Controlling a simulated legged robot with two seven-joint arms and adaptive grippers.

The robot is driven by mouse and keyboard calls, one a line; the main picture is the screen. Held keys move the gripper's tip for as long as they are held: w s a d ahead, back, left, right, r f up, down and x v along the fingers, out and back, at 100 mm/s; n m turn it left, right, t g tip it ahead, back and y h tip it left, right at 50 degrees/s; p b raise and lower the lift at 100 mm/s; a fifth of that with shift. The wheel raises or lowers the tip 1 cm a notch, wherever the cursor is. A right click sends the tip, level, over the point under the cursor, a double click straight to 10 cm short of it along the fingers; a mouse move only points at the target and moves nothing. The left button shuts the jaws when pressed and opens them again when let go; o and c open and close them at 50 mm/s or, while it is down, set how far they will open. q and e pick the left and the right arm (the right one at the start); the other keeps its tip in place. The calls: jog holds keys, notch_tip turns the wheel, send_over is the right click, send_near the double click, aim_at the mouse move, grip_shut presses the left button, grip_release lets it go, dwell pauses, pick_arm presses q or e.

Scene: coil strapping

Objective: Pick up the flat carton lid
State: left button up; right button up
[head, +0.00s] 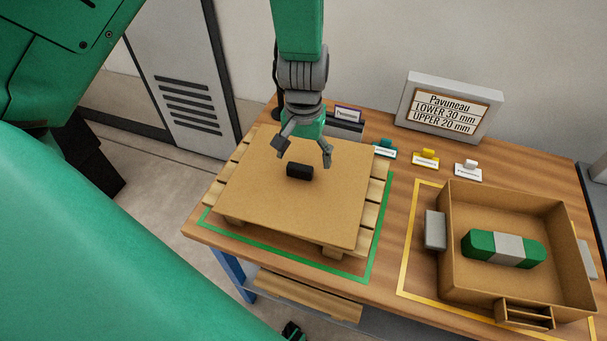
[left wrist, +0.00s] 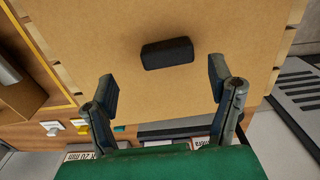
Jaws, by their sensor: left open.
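The flat carton lid (head: 270,214) is a brown sheet lying flat on a wooden pallet (head: 374,206) on the table. A black block-like handle (head: 300,171) stands at about its middle. My left gripper (head: 305,160) is above the lid, its fingers spread and empty, close to the handle. In the left wrist view the lid (left wrist: 215,85) fills the upper part. The handle (left wrist: 167,53) lies ahead of the left fingertips (left wrist: 163,90), roughly centred between them and not touched. My right gripper is not seen clearly in either view.
An open carton (head: 465,287) with a green and grey block (head: 503,249) inside stands at the right in a yellow outline. A sign (head: 449,107) and several small coloured tags stand at the back. A green outline surrounds the pallet.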

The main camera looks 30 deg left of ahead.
aim_at(296, 165)
pick_arm(q)
jog(key=f, duration=0.1)
jog(key=a+f, duration=0.1)
jog(key=f, duration=0.1)
jog(key=shift+s+a+f, duration=0.1)
jog(key=shift+s+a, duration=0.2)
jog(key=shift+a, duration=0.05)
jog(key=shift+w+d+f, duration=0.1)
jog(key=shift+d+f, duration=0.1)
jog(key=shift+f, duration=0.25)
jog(key=shift+d+f, duration=0.15)
jog(key=shift+f, duration=0.3)
jog(key=shift+d+f, duration=0.1)
jog(key=shift+d, duration=0.45)
jog(key=shift+a, duration=0.25)
jog(key=c, duration=1.1)
jog(key=shift+a, duration=0.35)
jog(key=shift+c, duration=0.7)
